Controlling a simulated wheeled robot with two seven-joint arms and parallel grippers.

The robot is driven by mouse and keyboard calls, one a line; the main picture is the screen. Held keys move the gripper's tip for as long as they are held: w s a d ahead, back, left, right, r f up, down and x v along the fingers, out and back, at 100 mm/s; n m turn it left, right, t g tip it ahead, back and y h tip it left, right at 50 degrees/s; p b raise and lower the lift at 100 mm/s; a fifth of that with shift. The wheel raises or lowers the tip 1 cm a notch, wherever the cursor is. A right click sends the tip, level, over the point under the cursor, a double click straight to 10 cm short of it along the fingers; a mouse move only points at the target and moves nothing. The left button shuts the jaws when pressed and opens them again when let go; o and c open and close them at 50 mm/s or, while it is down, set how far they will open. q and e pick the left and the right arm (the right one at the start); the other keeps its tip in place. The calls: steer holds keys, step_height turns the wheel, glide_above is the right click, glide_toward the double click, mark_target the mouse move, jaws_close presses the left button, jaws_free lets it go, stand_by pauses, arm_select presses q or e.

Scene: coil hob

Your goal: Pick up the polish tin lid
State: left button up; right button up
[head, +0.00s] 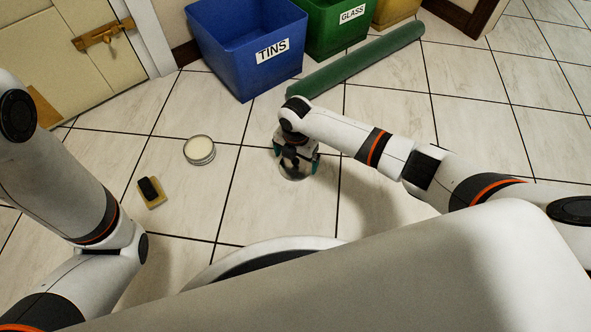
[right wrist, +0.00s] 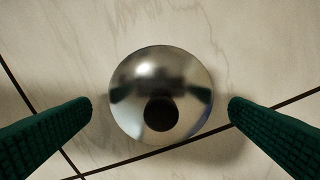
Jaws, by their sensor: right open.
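The polish tin lid (right wrist: 160,80) is a round, shiny metal disc lying on the tiled floor. In the head view the lid (head: 293,172) shows only in part beneath my right gripper. My right gripper (head: 297,168) points down over the lid. In the right wrist view its two green fingers (right wrist: 160,106) stand open on either side of the lid, with a gap on both sides. The open polish tin (head: 199,150), with pale contents, stands on the floor to the left. My left arm comes in at the left, but its gripper is out of view.
A yellow block with a black top (head: 151,192) lies left of the tin. A long green roll (head: 357,60) lies behind my right gripper. A blue TINS bin (head: 236,60) and a green GLASS bin (head: 325,30) stand at the back. Floor between tin and lid is clear.

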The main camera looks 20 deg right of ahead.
steer(key=shift+f+b, duration=0.3)
steer(key=shift+f, duration=0.6)
steer(key=shift+r, duration=0.1)
steer(key=c, duration=0.8)
